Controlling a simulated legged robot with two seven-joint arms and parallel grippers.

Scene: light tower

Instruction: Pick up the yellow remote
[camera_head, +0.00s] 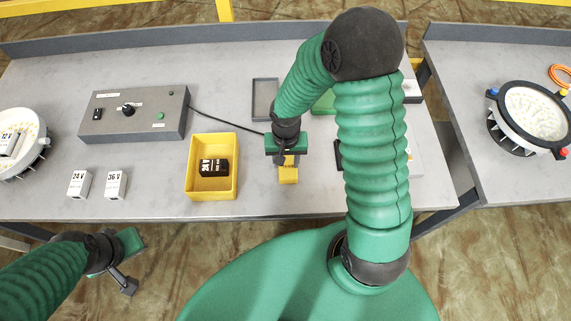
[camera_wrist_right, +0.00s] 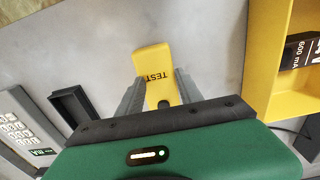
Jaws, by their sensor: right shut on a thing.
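The yellow remote (camera_head: 289,175) is at my right gripper (camera_head: 290,158), over the front part of the grey table. In the right wrist view the remote (camera_wrist_right: 154,66) carries the word TEST and sits between the two grey fingers of the right gripper (camera_wrist_right: 158,88), which is shut on it. I cannot tell whether the remote touches the table. My left gripper (camera_head: 128,272) hangs in front of the table at the lower left, away from the remote. Its fingers are too small and dark to tell open from shut.
A yellow bin (camera_head: 231,178) with a black battery (camera_head: 214,167) stands left of the remote. A control box (camera_head: 135,113), two white blocks and a round lamp (camera_head: 22,135) lie further left. A small grey tray (camera_head: 265,112) is behind. A second table (camera_head: 490,65) stands right across a gap.

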